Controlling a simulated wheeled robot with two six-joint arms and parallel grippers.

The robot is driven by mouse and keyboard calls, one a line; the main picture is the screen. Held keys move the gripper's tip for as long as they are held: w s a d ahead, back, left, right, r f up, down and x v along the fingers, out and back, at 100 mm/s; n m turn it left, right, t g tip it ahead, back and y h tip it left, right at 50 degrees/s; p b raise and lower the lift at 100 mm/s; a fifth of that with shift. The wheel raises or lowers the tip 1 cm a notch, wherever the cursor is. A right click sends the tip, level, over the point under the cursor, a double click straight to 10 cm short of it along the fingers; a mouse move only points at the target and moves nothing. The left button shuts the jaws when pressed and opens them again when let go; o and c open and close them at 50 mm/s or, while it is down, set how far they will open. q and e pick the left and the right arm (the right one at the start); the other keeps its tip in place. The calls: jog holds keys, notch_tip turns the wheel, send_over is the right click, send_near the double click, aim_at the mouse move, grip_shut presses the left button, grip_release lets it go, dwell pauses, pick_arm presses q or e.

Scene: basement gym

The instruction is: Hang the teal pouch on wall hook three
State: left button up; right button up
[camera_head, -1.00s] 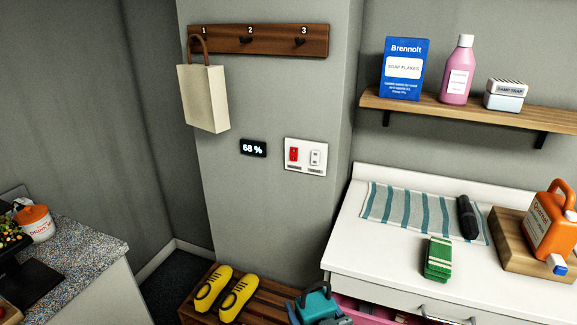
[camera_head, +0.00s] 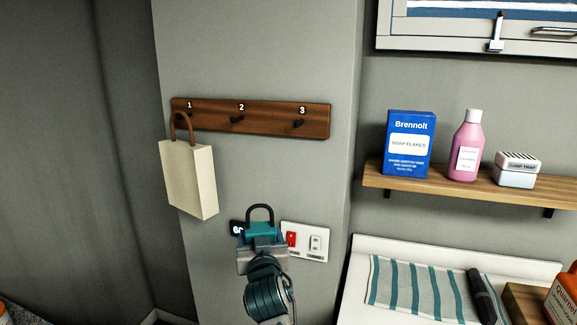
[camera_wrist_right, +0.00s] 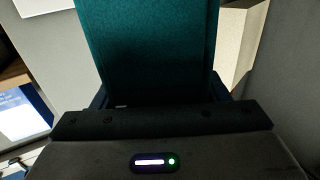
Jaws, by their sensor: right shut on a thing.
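The teal pouch (camera_head: 262,229) is upright in my right gripper (camera_head: 262,246), in front of the wall below the hook rail (camera_head: 267,121). Its dark handle loop (camera_head: 260,212) stands up above it. Hook three (camera_head: 298,123) is a dark peg at the rail's right, empty, above and to the right of the pouch. The pouch is apart from the rail. In the right wrist view the pouch (camera_wrist_right: 150,50) fills the upper middle, and the gripper's fingers are mostly hidden. My left gripper is not in view.
A cream bag (camera_head: 188,178) hangs on hook one; hook two (camera_head: 236,119) is empty. A switch panel (camera_head: 306,241) and a partly hidden display are behind the pouch. A shelf (camera_head: 400,184) with a box, bottle and damp trap juts out at the right.

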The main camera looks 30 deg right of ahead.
jog(key=w+d+r+m+g+h+p, duration=0.15)
jog(key=d+r+m+g+h, duration=0.3)
jog(key=r, duration=0.85)
jog(key=h+p, duration=0.1)
jog(key=h, duration=0.1)
send_near(303, 150)
notch_tip(303, 150, up, 2)
jog(key=s+a, duration=0.2)
jog(key=shift+m+g, duration=0.25)
jog(key=shift+m, duration=0.1)
jog(key=shift+f+x, duration=0.15)
jog(key=shift+x, duration=1.95)
jog(key=shift+f+x, duration=0.1)
jog(key=shift+x, duration=2)
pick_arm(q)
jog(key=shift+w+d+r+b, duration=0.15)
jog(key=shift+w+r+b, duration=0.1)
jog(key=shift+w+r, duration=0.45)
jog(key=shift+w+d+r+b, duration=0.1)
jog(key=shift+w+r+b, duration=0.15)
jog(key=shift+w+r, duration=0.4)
pick_arm(e)
jog(key=shift+w+d+f, duration=0.4)
jog(key=shift+w+f, duration=0.15)
jog(key=shift+w, duration=0.05)
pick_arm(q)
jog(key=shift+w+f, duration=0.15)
pick_arm(e)
jog(key=o, duration=1.1)
jog(key=shift+o, duration=0.2)
